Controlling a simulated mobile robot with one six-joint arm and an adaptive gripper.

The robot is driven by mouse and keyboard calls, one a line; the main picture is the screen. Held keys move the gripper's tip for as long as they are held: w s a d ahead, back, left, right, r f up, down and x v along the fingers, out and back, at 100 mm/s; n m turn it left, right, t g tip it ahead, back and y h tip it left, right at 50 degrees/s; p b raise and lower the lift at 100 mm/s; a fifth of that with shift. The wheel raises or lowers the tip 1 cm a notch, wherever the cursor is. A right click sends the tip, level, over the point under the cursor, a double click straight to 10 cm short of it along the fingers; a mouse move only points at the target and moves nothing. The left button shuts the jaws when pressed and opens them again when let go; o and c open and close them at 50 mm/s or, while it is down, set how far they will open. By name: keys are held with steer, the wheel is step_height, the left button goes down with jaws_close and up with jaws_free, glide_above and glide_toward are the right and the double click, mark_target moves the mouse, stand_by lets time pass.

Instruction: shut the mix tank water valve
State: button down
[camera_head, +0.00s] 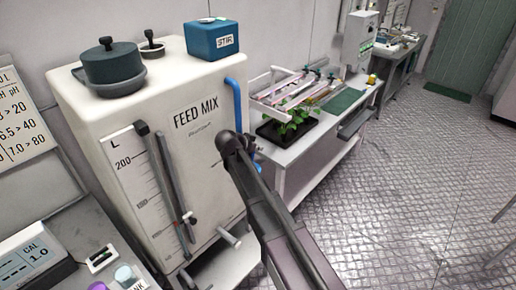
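The white mix tank (205,105), marked FEED MIX, stands left of centre. A blue pipe (236,98) comes out near its upper right edge and runs down its right side until my dark arm hides it. A small bit of blue (258,166) shows just right of my arm; I cannot tell whether it is the water valve's handle. No valve handle can be made out clearly, nor its position. My arm rises from the bottom centre to a rounded joint in front of the tank's right side. My gripper's fingers do not show.
A blue STIR box (212,40) and a dark-lidded port (112,65) sit on top. A white bench (312,150) with a plant tray stands right. The metal floor at right is clear.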

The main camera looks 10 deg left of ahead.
steer(key=shift+f, duration=0.15)
stand_by(0.3)
steer(key=r+p+v, duration=0.1)
steer(key=p+v, duration=0.7)
steer(key=v, duration=0.4)
steer(key=shift+w+d+r, duration=0.2)
steer(key=shift+w+d, duration=0.15)
stand_by(0.3)
steer(key=shift+f, duration=0.1)
stand_by(0.3)
